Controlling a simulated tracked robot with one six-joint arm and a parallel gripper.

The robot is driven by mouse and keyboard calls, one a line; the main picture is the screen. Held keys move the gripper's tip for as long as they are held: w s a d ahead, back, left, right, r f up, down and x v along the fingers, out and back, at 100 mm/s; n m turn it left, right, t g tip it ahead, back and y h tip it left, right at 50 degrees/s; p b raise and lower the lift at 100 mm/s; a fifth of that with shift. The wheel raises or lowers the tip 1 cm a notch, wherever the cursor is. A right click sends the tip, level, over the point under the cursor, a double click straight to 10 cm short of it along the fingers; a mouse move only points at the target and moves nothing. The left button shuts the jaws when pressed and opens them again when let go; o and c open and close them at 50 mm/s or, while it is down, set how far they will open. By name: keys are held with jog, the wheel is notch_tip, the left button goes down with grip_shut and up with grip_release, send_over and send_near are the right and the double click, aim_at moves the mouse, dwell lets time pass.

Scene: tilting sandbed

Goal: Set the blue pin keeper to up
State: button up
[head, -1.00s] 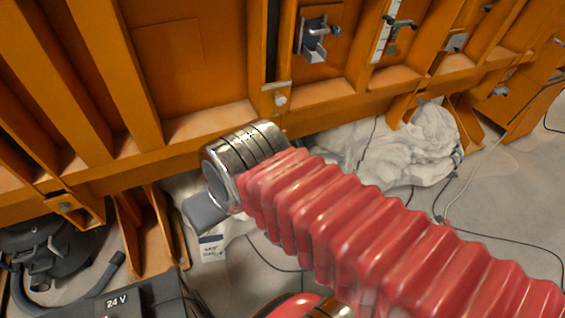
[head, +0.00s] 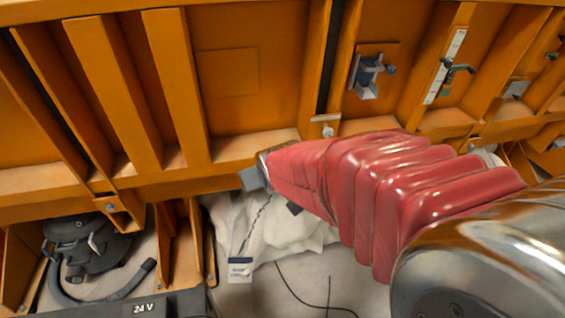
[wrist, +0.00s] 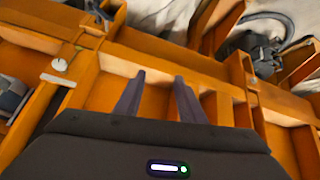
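The blue pin keeper (head: 368,78) is a small blue-grey block with a pale bracket and a knob at its right. It is fixed to an orange plate on the sandbed's ribbed side. A blue-grey part at the left edge of the wrist view (wrist: 12,97) looks like the same keeper, partly cut off. My gripper (wrist: 157,77) shows two dark fingers standing apart, with nothing between them, over orange frame. In the head view only a grey end piece (head: 254,178) shows beyond my red sleeve, below and left of the keeper. The keeper's exact setting is too small to tell.
A scale strip with a dark clamp (head: 452,72) is right of the keeper. Orange ribs and a lower ledge project from the side. A black vacuum-like machine (head: 88,250), a 24 V box (head: 145,303), a white bag (head: 275,225) and cables lie below.

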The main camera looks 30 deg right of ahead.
jog(key=w+d+f+t+h, duration=0.1)
jog(key=w+d+f+t, duration=0.1)
jog(key=w+d+f, duration=0.5)
jog(key=w+d+f+t+h, duration=0.1)
jog(key=w+d+f+t, duration=0.15)
jog(key=d+f, duration=0.7)
jog(key=s+d+f+m+t+h, duration=0.1)
jog(key=s+d+f, duration=0.3)
jog(key=f, duration=0.4)
jog(key=s+d+f+m+t+h, duration=0.1)
jog(key=s+d+f+h, duration=0.2)
jog(key=s+f, duration=0.3)
notch_tip(320, 180, down, 2)
jog(key=shift+s+d+f+m+t, duration=0.2)
jog(key=shift+s+d+m+t, duration=0.15)
jog(key=shift+d, duration=0.3)
jog(key=shift+w, duration=0.1)
jog(key=x, duration=1.3)
jog(key=shift+w, duration=0.3)
jog(key=shift+d, duration=0.15)
